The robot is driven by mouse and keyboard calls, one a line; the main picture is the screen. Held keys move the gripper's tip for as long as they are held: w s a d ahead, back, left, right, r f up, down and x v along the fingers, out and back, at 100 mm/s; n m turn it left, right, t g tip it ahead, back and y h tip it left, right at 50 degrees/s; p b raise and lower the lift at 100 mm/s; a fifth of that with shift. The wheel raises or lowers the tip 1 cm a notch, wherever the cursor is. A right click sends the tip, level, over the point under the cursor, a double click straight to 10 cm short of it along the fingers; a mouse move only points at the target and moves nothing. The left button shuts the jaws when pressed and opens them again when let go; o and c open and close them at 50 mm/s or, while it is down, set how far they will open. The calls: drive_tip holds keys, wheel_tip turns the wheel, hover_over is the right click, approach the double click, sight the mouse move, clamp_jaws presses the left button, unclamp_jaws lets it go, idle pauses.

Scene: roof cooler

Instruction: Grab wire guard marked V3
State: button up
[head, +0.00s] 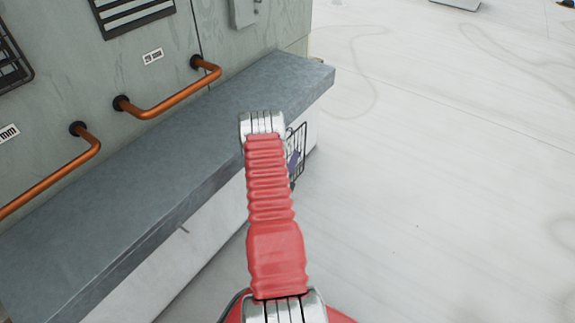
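A dark wire frame (301,141), which may be the wire guard, shows just right of my red arm, in front of the ledge's white side. Only its right part shows; my arm hides the rest. A small purple patch (293,160) shows at the wires, and I cannot tell what it belongs to. No V3 mark can be read. My red ribbed arm reaches up the middle of the view to a silver joint. My gripper's fingers are not visible, so I cannot tell whether they touch the wire frame.
A grey ledge (190,150) runs along the metal cabinet wall (225,60). Orange copper pipes (165,103) stick out of the wall above it. Dark vent grilles (130,12) and small labels (153,57) are on the wall. The pale roof floor (440,190) at right is open.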

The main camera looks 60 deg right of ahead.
drive_tip(key=shift+c, duration=0.4)
clamp_jaws()
idle(0.9)
